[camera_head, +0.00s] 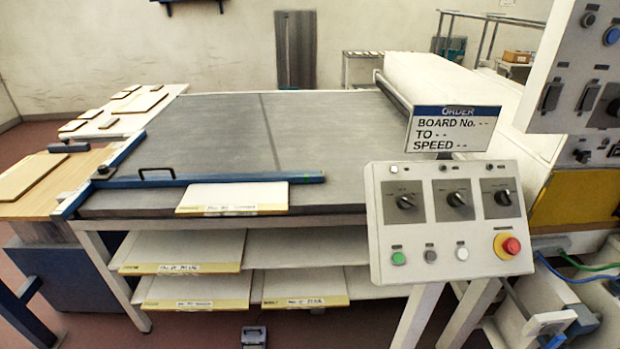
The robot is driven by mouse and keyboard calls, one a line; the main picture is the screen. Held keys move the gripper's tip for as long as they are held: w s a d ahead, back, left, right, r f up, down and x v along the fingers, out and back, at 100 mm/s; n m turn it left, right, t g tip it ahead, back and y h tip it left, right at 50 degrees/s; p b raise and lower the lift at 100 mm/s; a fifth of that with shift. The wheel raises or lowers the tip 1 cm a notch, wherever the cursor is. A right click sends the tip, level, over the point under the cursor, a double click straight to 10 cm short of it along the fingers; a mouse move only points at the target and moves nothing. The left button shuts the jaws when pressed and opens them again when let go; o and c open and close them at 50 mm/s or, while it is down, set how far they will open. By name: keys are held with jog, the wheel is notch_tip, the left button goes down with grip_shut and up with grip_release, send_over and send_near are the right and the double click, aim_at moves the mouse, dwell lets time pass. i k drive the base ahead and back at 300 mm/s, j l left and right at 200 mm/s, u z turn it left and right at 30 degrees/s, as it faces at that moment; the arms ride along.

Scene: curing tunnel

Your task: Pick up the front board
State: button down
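A pale board with a yellow front edge and a white label (232,196) lies at the front edge of the grey table top (215,125), just in front of the blue bar (225,181). Its front edge is close to the table's front rim. The label's writing is too small to read. More boards of the same look lie on the shelves below: one on the upper shelf (185,250), and two on the lower shelf, left (195,290) and right (305,287). Which of these is meant by the front board cannot be told from labels. My gripper is not in view.
A control panel (450,225) with knobs, buttons and a red stop stands at right, under an order sign (452,130) with blanks. A side table (125,110) with small boards and a wooden bench (40,185) stand at left. The grey table top is largely clear.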

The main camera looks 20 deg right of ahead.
aim_at(258, 199)
jog(key=i+j+z, duration=0.1)
jog(key=i+j, duration=0.3)
jog(key=j, duration=0.25)
jog(key=i+j+z, duration=0.15)
jog(key=i+j, duration=0.25)
jog(key=j, duration=0.25)
jog(key=i+j+z, duration=0.15)
jog(key=j, duration=0.2)
jog(key=i+j, duration=0.2)
jog(key=j, duration=0.2)
jog(key=i+j+z, duration=0.15)
jog(key=j, duration=0.2)
